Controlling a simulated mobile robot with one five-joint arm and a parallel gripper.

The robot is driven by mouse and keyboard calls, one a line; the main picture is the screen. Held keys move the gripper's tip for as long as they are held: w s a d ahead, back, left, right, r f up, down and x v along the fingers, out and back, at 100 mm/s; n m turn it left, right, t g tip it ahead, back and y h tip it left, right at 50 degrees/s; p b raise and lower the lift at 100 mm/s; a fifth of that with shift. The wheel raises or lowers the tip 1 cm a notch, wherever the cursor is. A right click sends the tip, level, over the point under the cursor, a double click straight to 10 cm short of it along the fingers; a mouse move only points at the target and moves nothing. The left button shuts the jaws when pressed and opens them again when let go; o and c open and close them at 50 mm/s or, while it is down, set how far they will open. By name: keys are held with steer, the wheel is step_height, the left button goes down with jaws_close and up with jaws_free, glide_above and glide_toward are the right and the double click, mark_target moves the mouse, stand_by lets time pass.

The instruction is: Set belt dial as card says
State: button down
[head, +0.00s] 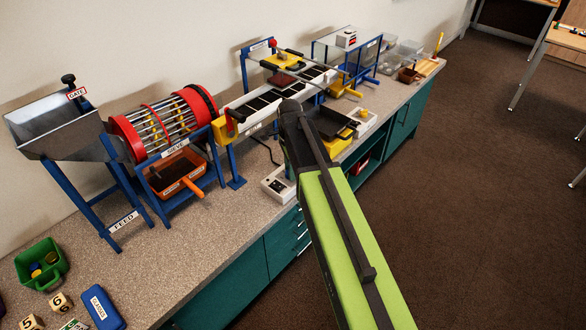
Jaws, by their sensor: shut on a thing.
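The belt (263,103), dark with pale cross lines, runs in a light frame along the bench middle. A pale control box (277,184) with dark parts on its face stands at the bench's front edge below it; its markings are too small to read. A second pale box (366,117) with a yellow knob stands farther right. A white card with green print (74,325) is cut off at the bottom edge; I cannot read it or tell whether it is the task's card. My lime-green and black arm reaches up towards the belt. My gripper's fingertips do not show.
A feed hopper (62,122) and red drum sieve (166,122) stand at left, with an orange tray (178,176) below. A green bin (41,264), number blocks (60,302) and blue case (102,307) lie nearest. Clear bins (405,50) stand at the back. Bare bench shows front left.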

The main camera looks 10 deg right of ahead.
steer(key=shift+w+a, duration=0.1)
steer(key=c, duration=1)
jaws_free()
steer(key=shift+r, duration=0.1)
step_height(320, 180, up, 17)
steer(key=p, duration=1.7)
steer(key=shift+r, duration=0.1)
